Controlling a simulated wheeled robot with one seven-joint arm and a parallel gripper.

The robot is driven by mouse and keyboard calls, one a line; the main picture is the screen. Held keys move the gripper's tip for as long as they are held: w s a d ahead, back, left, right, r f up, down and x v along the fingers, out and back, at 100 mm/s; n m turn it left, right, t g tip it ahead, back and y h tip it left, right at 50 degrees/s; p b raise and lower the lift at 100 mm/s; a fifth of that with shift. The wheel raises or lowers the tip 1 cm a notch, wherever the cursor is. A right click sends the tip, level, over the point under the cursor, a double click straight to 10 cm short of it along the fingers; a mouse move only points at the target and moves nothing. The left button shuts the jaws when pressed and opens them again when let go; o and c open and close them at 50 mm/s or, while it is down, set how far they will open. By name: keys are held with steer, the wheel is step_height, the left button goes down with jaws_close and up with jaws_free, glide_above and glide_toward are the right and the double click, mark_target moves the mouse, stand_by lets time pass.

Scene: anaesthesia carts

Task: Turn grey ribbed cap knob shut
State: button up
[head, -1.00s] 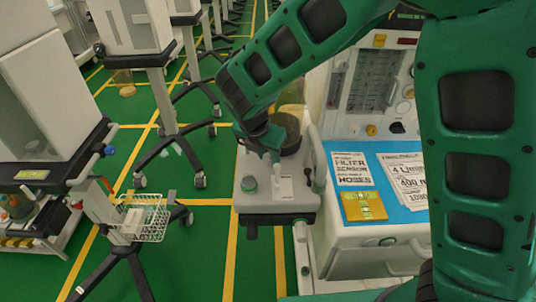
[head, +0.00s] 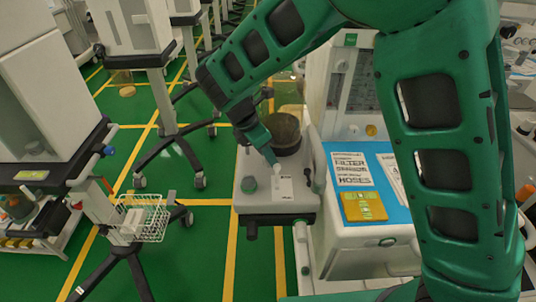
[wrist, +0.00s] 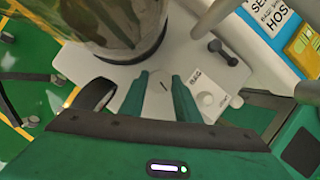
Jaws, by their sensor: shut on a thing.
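The pale grey cap knob (wrist: 163,86) shows between my fingers in the wrist view, with a short dark line on its top; its ribs are too small to make out. It sits on the light top of a small unit (head: 262,208), in front of the dark round canister (head: 286,135). My gripper (head: 277,170) reaches down to it from the upper left in the head view. In the wrist view my gripper (wrist: 164,84) has its two green fingers on either side of the knob, shut on it. The fingers hide the knob's sides.
A dark-ended handle (wrist: 222,52) and a blue-topped cart (head: 330,175) are to the right.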

steer(key=m, duration=0.2)
steer(key=m+g, duration=0.1)
steer(key=m, duration=0.1)
steer(key=m+g, duration=0.1)
steer(key=m, duration=0.1)
steer(key=shift+w+a+r, duration=0.1)
steer(key=shift+w+a, duration=0.1)
steer(key=shift+w, duration=0.15)
steer(key=shift+m+g, duration=0.3)
steer(key=o, duration=1)
steer(key=shift+d, duration=0.15)
steer(key=shift+h, duration=0.3)
